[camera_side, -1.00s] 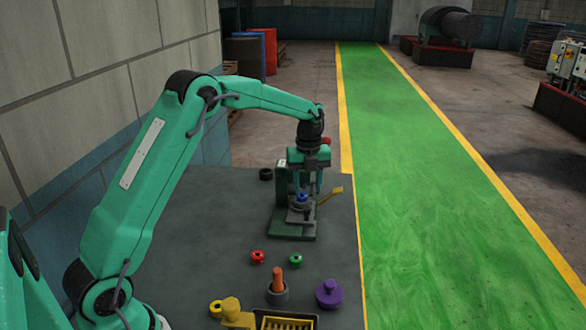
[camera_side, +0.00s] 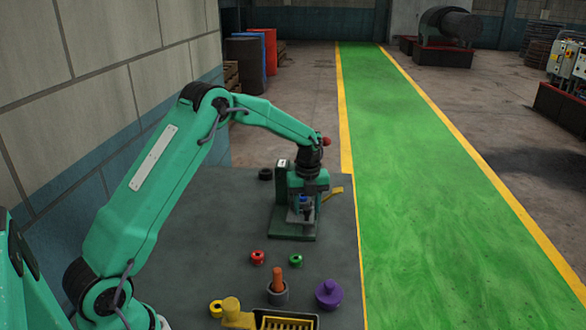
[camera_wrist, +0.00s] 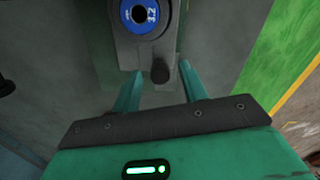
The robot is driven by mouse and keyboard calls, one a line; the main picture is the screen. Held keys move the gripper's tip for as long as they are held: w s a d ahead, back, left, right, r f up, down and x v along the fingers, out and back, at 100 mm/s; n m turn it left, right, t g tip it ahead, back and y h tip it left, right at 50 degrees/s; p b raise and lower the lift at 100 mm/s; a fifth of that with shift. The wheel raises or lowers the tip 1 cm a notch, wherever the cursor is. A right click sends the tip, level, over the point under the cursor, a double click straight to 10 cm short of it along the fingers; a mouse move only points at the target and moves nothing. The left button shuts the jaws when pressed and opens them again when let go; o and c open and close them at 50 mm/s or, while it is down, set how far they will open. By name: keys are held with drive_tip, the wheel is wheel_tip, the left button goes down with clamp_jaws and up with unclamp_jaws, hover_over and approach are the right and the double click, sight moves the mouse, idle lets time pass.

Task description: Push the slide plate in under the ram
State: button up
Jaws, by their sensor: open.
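The slide plate (camera_wrist: 128,50) is a grey plate in the wrist view. It carries a ring with a blue face (camera_wrist: 146,16), which also shows as a blue spot in the side view (camera_side: 303,198). A dark round knob (camera_wrist: 160,70) stands at the plate's near end. My gripper (camera_wrist: 158,78) is open, with one finger on each side of the knob and gaps visible. In the side view my gripper (camera_side: 307,212) is low in front of the green press (camera_side: 282,188), hiding much of the plate and the ram.
The press base (camera_side: 292,236) stands on the grey table (camera_side: 200,235). A yellow lever (camera_side: 334,191) sticks out at right. Red (camera_side: 257,257) and green (camera_side: 295,260) spools, a purple knob (camera_side: 329,294) and an orange peg (camera_side: 278,280) stand nearer the camera. Table left of the press is mostly clear.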

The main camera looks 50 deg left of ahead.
sight(308, 202)
clamp_jaws()
drive_tip(key=shift+w+a, duration=1.7)
drive_tip(key=shift+w, duration=0.1)
unclamp_jaws()
drive_tip(key=shift+s, duration=0.1)
drive_tip(key=shift+r, duration=0.1)
wheel_tip(308, 202, up, 8)
